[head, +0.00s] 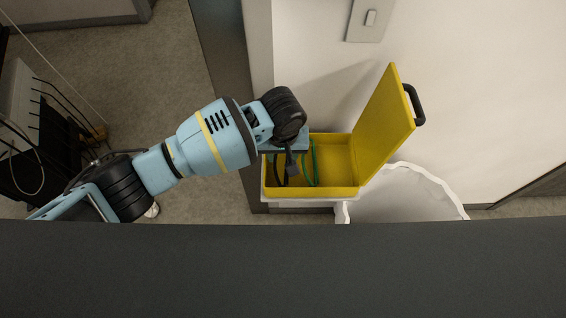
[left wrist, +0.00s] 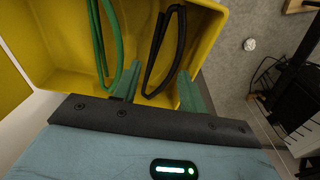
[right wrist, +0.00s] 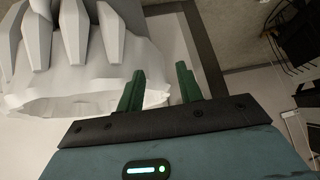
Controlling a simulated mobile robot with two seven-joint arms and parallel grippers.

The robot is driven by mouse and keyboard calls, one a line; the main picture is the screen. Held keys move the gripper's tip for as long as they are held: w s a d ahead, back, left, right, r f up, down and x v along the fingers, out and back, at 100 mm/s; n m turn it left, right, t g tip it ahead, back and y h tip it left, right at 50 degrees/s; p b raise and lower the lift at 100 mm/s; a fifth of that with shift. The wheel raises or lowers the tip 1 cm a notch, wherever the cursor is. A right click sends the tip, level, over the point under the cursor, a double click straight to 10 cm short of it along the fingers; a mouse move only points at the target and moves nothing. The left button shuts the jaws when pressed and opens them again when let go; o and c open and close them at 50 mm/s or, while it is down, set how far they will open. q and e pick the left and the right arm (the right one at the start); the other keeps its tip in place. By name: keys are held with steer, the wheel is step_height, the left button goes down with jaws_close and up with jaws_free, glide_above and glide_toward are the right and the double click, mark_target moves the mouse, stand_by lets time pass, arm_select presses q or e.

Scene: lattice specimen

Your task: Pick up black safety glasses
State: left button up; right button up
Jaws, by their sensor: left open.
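The black safety glasses (head: 281,172) stand inside the open yellow case (head: 345,190), near its left end. They also show in the left wrist view (left wrist: 157,58). Green glasses (head: 311,165) are beside them, also seen in the left wrist view (left wrist: 104,45). My left gripper (head: 291,160) reaches into the case from the left. In the left wrist view my left gripper (left wrist: 156,86) is open, with the lower end of the black glasses between its fingertips; contact cannot be told. My right gripper (right wrist: 160,76) is open and empty in its own view, and out of the head view.
The case's raised lid (head: 383,120) stands on its right side, against a pale wall with a switch plate (head: 370,18). A white lined bin (head: 405,195) is right of the case. It lies ahead of my right gripper in the right wrist view (right wrist: 85,70).

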mark_target(282, 161)
arm_select(q)
steer(key=f, duration=0.4)
steer(key=shift+w+f+b, duration=0.2)
steer(key=shift+b, duration=0.15)
arm_select(e)
steer(key=shift+s+f, duration=0.15)
steer(key=shift+f, duration=0.35)
arm_select(q)
steer(key=c, duration=0.6)
steer(key=shift+c, duration=0.2)
arm_select(e)
steer(key=shift+s+f, duration=0.1)
steer(key=shift+s, duration=0.25)
